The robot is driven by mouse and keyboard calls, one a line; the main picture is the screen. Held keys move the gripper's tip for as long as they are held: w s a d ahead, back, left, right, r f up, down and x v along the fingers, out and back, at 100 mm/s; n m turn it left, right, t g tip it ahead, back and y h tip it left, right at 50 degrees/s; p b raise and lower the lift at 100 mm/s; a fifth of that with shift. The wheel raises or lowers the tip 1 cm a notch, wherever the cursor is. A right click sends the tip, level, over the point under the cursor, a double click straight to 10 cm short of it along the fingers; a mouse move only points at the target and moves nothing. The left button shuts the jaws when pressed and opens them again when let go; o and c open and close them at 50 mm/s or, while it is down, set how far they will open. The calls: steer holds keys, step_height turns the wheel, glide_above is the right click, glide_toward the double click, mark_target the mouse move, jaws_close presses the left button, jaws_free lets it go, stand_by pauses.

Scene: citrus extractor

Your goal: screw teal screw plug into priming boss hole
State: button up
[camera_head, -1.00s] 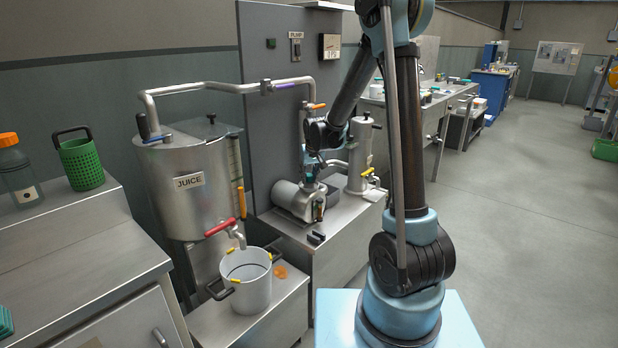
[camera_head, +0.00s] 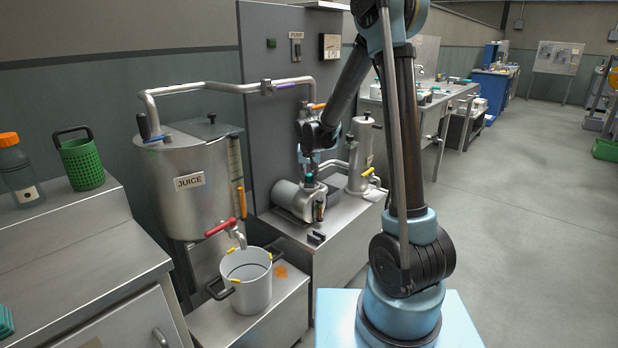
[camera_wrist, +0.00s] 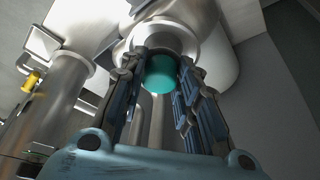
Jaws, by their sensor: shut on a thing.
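The teal screw plug (camera_wrist: 161,75) sits between the fingers of my gripper (camera_wrist: 160,58) in the wrist view. The gripper is shut on it. The plug's far end lies against or just in front of a round steel part of the pump; the boss hole is hidden behind it. In the head view the plug is a small teal spot (camera_head: 309,178) on top of the steel pump (camera_head: 298,200), under my gripper (camera_head: 309,171), which points down. I cannot tell how deep the plug sits in the boss.
A steel cylinder with a yellow-handled valve (camera_head: 373,181) stands close right of the pump. The juice tank (camera_head: 190,185) and a white pot (camera_head: 247,290) are to the left. A grey panel (camera_head: 268,120) rises behind. A small dark block (camera_head: 317,238) lies in front of the pump.

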stand_by(0.3)
steer(key=shift+m+h, duration=0.3)
steer(key=shift+m, duration=0.6)
steer(key=o, duration=0.6)
steer(key=shift+f, duration=0.1)
steer(key=shift+c, duration=0.2)
steer(key=shift+n, duration=0.9)
steer(key=shift+y, duration=0.4)
steer(key=shift+n, duration=0.8)
